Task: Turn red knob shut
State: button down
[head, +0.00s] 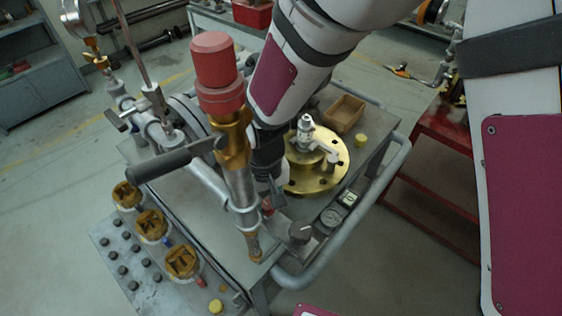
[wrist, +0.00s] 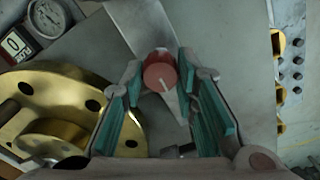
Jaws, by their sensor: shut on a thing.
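The red knob (wrist: 160,72) is small and round, with a white line on its face. It shows in the wrist view between my fingertips. In the head view a small red spot (head: 267,208), apparently this knob, shows low beside the cart-top equipment, mostly hidden. My gripper (wrist: 158,80) has its teal-padded fingers on either side of the knob and is shut on it. In the head view my gripper (head: 275,195) reaches down behind the brass and steel valve column (head: 236,165), so the finger contact is hidden there.
A large red cap (head: 217,72) and a grey lever (head: 175,160) stand close left of my arm. A brass flange (head: 338,172), a dial gauge (head: 330,217), a wooden box (head: 345,112) and a cart rail (head: 365,190) lie to the right.

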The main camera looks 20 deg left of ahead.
aim_at(268, 204)
jog(key=c, duration=1.2)
grip_release()
jog(key=shift+c, duration=0.2)
notch_tip(268, 204, up, 12)
